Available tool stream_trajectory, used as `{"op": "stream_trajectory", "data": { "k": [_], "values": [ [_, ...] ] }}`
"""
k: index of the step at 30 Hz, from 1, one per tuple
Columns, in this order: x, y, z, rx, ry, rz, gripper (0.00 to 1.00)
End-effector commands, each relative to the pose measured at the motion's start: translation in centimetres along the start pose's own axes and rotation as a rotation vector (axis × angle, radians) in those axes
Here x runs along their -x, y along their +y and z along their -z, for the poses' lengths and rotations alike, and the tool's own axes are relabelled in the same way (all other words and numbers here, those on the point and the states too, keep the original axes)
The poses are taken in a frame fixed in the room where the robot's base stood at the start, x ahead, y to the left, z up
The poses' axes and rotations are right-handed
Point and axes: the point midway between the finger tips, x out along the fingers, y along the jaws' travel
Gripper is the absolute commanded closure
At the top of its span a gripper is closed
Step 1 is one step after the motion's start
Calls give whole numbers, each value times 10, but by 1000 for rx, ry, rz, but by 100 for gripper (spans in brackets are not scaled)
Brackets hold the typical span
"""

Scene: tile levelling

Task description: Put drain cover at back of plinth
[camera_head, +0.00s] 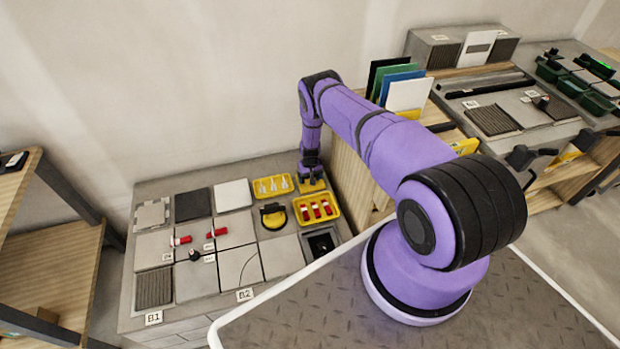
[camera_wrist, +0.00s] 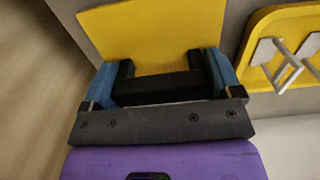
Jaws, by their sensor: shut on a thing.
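My gripper (camera_head: 311,172) is at the back right of the grey plinth (camera_head: 146,195), low over its top. In the wrist view my gripper (camera_wrist: 162,78) has its blue finger pads on either side of a black handle-like part. It is shut on a yellow plate (camera_wrist: 150,30) with this black part, which also shows under my gripper in the head view (camera_head: 312,187). I cannot tell for sure whether this plate is the drain cover. A dark square piece (camera_head: 322,243) sits in a grey frame at the plinth's front right.
A yellow tray (camera_head: 273,197) of pale pieces is close left of my gripper, and a yellow tray (camera_head: 337,213) with red pieces is in front. Slabs, a black-and-yellow tool (camera_head: 273,216) and red-handled items (camera_head: 217,233) cover the plinth. A wooden rack (camera_head: 352,165) stands close right; the wall is behind.

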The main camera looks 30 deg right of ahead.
Motion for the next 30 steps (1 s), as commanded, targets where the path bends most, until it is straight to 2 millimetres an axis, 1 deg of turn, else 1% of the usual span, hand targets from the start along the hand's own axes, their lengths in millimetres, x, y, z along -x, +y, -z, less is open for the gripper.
{"op": "stream_trajectory", "data": {
  "k": [2,13,14,15,24,26,30],
  "values": [
    [-3,0,0,0,0,0,47],
    [-6,0,0,0,0,0,47],
    [-6,0,0,0,1,0,8],
    [-5,0,0,0,0,0,0],
    [-3,0,0,0,1,0,0],
    [0,0,0,0,1,0,0],
    [16,0,1,-1,2,0,0]
  ]
}}
